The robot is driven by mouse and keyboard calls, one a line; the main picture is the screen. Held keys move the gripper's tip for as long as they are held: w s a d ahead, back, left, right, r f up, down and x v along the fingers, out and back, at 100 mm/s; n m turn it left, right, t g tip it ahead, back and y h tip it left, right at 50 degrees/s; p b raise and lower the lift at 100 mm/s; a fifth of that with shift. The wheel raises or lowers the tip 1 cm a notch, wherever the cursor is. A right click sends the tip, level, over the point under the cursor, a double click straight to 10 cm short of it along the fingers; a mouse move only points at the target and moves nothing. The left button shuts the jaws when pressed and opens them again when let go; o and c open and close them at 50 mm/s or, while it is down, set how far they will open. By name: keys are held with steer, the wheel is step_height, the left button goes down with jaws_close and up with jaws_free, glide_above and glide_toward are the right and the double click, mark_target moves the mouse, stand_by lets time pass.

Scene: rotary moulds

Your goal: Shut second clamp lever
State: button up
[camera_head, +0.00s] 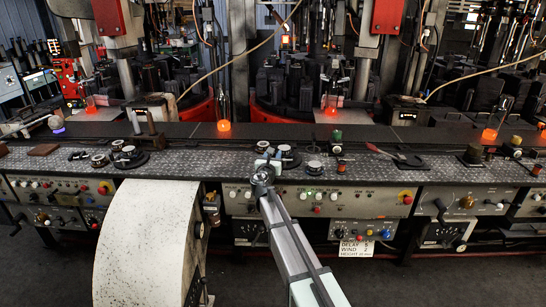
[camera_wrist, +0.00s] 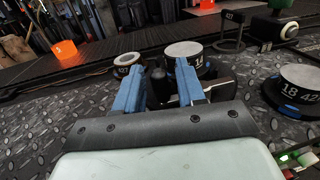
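My gripper (camera_head: 266,166) is low over the metal-plated bench in the head view, beside a group of round moulds. In the wrist view my gripper (camera_wrist: 157,72) has its two blue fingers apart. A dark upright piece (camera_wrist: 158,88) shows between the fingers; I cannot tell whether they touch it or whether it is a clamp lever. A white-topped round mould (camera_wrist: 183,49) stands just beyond the right finger. A smaller ring (camera_wrist: 128,59) marked 427 is beyond the left finger. Another white-topped mould (camera_wrist: 302,76) lies to the right. No clamp lever is clearly recognisable.
An orange glowing lamp (camera_wrist: 66,49) stands on the dark ledge at the back left. A ring stand (camera_wrist: 232,32) and a green-and-white knob piece (camera_wrist: 284,22) are at the back right. In the head view a red-handled tool (camera_head: 378,150) lies right.

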jaws_close()
stand_by(0.4)
steer(key=shift+s, duration=0.1)
steer(key=shift+s+d+n+y, duration=0.15)
steer(key=shift+s+n+y, duration=0.05)
steer(key=shift+n+y, duration=0.6)
steer(key=shift+s+n+y, duration=0.15)
steer(key=shift+n+y, duration=0.25)
steer(key=shift+y, duration=0.35)
steer(key=shift+s+n+y, duration=0.15)
steer(key=shift+n+y, duration=0.25)
steer(key=shift+y, duration=0.35)
jaws_free()
